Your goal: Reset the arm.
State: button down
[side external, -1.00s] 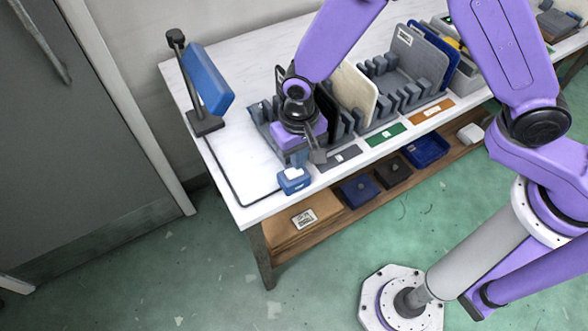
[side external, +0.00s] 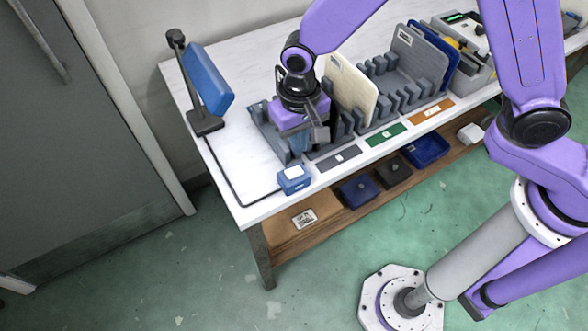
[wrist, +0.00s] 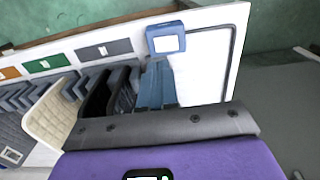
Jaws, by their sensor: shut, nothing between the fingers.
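My gripper (side external: 299,144) is over the near left end of a grey slotted rack (side external: 268,131) on the white table. Its purple hand partly hides the rack and a black panel behind it. In the wrist view my gripper's blue fingers (wrist: 157,86) are close together and empty, beside the rack's slots. A black panel (wrist: 98,103) and a cream panel (wrist: 50,112) stand in the rack there. The cream panel (side external: 352,92) is upright in the side view, apart from the hand.
A blue panel (side external: 208,80) on a black stand is at the table's left. A small blue box (side external: 294,180) sits at the front edge. Grey and blue panels (side external: 434,55) stand farther right. Bins (side external: 358,191) are on the lower shelf.

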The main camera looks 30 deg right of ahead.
dwell(0.3)
jog(key=s+d+r+n, duration=0.6)
jog(key=s+d, duration=0.4)
jog(key=d, duration=0.2)
jog(key=s+d+r+n, duration=0.6)
jog(key=s+d, duration=0.4)
jog(key=d, duration=0.3)
jog(key=shift+n, duration=0.3)
